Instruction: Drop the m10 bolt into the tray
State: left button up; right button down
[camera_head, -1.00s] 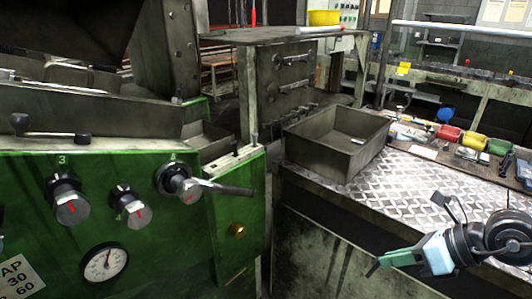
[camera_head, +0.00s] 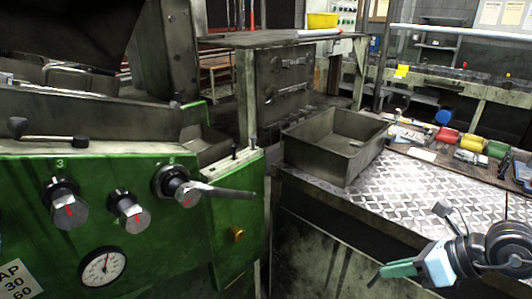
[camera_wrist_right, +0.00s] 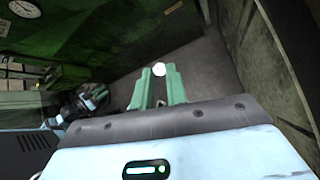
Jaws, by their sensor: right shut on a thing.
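My right gripper (camera_head: 388,270) is at the lower right of the head view, in front of the workbench and well below and to the right of the grey metal tray (camera_head: 318,158). In the right wrist view its green fingers (camera_wrist_right: 158,76) are shut on a small, pale, round-ended piece, the m10 bolt (camera_wrist_right: 159,69). Only the bolt's bright end shows between the fingertips; the rest is hidden. The tray is open at the top and stands on the bench's left end. A small object lies inside it, too small to identify.
The green machine (camera_head: 100,220) with knobs and a projecting lever (camera_head: 230,192) fills the left side. The patterned metal bench top (camera_head: 410,190) is clear right of the tray. Coloured bins (camera_head: 472,142) and small items line its back.

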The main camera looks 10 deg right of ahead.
jog(key=shift+a+f, duration=0.1)
jog(key=shift+a, duration=0.05)
jog(key=w+a, duration=0.3)
jog(key=a, duration=0.6)
jog(key=shift+f+n, duration=0.15)
jog(key=shift+n, duration=0.25)
jog(key=shift+w+a+g, duration=0.1)
jog(key=shift+a+g, duration=0.1)
jog(key=shift+g, duration=0.1)
